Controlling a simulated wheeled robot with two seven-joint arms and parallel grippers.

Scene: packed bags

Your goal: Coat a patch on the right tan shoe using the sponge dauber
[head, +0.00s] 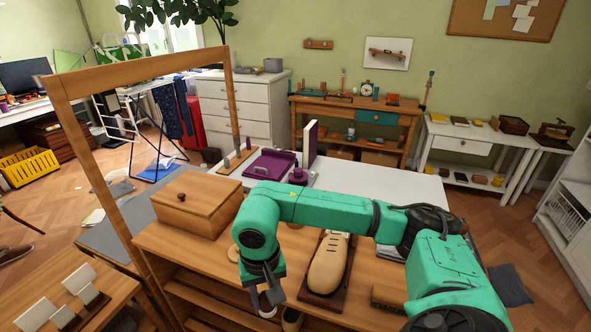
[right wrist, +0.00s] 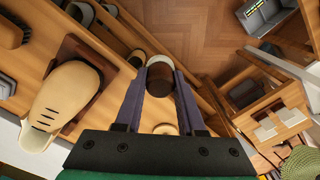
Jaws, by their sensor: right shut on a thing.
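The tan shoe (head: 328,265) rests on a dark brown stand (head: 315,297) on the wooden bench; it also shows at the left of the right wrist view (right wrist: 65,95). My right gripper (head: 262,297) hangs over the bench's front side, left of the shoe and apart from it. In the right wrist view its fingers are shut on the sponge dauber (right wrist: 164,80), a short piece with a dark brown body and a pale end. The dauber is hard to make out in the head view. My left gripper is not in view.
A wooden box (head: 198,200) stands on the bench left of my right arm. A brush (head: 387,297) lies right of the shoe. A tall wooden frame (head: 95,175) rises at the left. More shoes (right wrist: 137,58) sit on the shelf below. A round wooden piece (head: 234,252) lies near my wrist.

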